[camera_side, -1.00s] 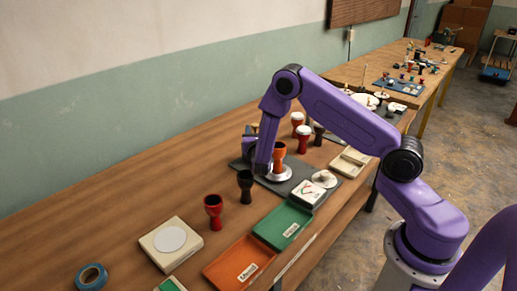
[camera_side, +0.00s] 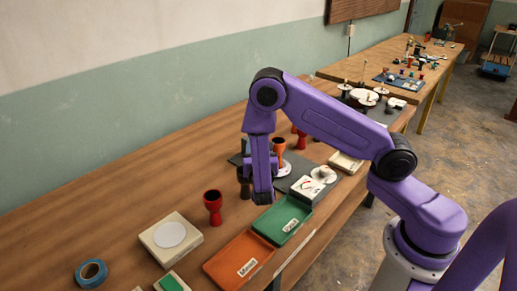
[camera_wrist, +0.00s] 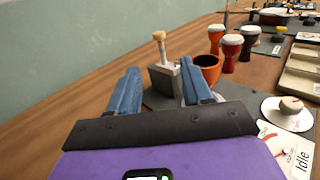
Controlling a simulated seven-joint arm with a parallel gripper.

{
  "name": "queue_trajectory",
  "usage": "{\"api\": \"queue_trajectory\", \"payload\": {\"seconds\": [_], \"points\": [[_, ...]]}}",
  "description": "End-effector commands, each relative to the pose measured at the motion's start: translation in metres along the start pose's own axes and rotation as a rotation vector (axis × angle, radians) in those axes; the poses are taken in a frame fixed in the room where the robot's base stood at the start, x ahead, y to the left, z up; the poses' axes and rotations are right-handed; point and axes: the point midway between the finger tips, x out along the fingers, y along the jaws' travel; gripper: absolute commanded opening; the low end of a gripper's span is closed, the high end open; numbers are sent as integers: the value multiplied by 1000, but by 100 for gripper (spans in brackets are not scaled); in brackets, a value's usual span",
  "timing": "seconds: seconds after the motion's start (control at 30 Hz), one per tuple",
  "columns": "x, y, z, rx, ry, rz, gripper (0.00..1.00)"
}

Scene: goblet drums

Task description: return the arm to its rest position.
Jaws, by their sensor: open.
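My gripper (camera_side: 262,197) is open and empty, pointing down over the bench just behind the green tray in the side view. In the wrist view its two blue fingers (camera_wrist: 158,88) stand apart with nothing held between them. An orange goblet drum (camera_side: 279,148) stands upright on a white round plate, beyond my gripper and apart from it. The orange drum (camera_wrist: 208,68) also shows in the wrist view, just past the right finger, which overlaps its lower part.
A red goblet (camera_side: 213,206) stands left of my gripper. A green tray (camera_side: 282,222) and an orange tray (camera_side: 239,262) lie at the front edge. A dial box (camera_side: 306,188) sits to the right. A grey block with a wooden knob (camera_wrist: 163,72) stands ahead.

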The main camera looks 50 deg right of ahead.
Motion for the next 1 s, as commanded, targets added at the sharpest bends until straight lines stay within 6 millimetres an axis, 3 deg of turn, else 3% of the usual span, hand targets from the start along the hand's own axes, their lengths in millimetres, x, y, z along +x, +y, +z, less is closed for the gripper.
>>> {"api": "queue_trajectory", "payload": {"seconds": [0.27,0.47,0.77,1.0], "points": [[-2,-5,8,27,10,-33,49],[-22,-36,42,177,93,-204,49],[-87,-96,66,482,381,-492,49],[-159,-132,68,717,713,-682,49]]}}
